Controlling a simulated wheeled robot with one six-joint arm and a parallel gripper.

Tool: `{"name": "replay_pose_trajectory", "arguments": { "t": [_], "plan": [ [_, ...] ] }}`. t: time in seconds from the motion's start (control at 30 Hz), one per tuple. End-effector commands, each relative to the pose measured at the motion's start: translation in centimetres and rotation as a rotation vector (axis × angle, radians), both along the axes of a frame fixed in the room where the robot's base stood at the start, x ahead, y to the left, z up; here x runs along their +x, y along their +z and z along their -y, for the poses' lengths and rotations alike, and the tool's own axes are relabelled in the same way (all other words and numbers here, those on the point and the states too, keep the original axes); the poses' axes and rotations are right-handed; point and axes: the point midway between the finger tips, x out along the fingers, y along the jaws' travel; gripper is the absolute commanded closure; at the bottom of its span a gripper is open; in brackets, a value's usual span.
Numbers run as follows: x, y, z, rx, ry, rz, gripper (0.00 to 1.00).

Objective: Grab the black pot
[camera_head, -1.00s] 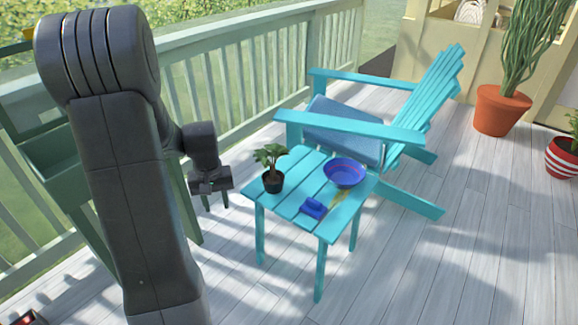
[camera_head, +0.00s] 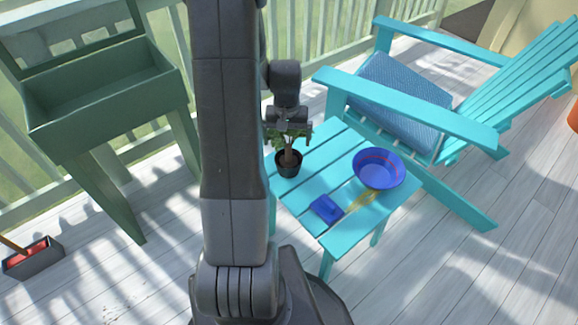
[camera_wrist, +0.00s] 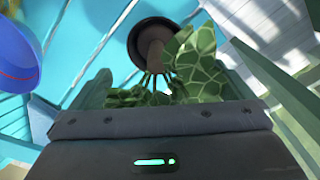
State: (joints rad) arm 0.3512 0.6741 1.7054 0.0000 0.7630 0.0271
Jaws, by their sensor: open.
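The black pot (camera_head: 289,166) holds a small green plant and stands upright on the turquoise side table (camera_head: 318,226), near its left edge. In the wrist view the pot (camera_wrist: 137,27) shows at top centre with its stem and leaves (camera_wrist: 190,70) pointing toward my gripper. My gripper (camera_head: 288,134) is above the pot at the plant's leaves, and hides part of them. It is open, with one finger on either side of the foliage in the wrist view. I cannot tell whether the fingers touch the leaves.
A blue bowl (camera_head: 379,169) and a small blue object (camera_head: 326,208) are on the same table, right of the pot. A turquoise chair (camera_head: 400,108) stands behind it. A green planter box (camera_head: 105,90) is at left. Bare deck (camera_head: 440,270) lies to the front right.

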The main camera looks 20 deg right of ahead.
Motion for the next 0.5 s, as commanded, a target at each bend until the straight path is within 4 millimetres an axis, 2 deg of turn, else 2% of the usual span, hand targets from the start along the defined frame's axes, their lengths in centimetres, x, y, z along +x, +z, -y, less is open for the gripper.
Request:
{"name": "replay_pose_trajectory", "arguments": {
  "t": [0.03, 0.1, 0.37, 0.5],
  "plan": [
    [0.0, -1.1, 0.0, 0.001, 0.000, -0.002, 0.00],
    [0.0, -1.9, 0.0, 0.001, 0.000, -0.002, 0.00],
    [-0.1, -3.4, 0.1, 0.001, 0.000, -0.002, 0.00],
    [-0.3, -5.4, 0.4, 0.001, -0.001, -0.003, 0.00]
  ]
}}
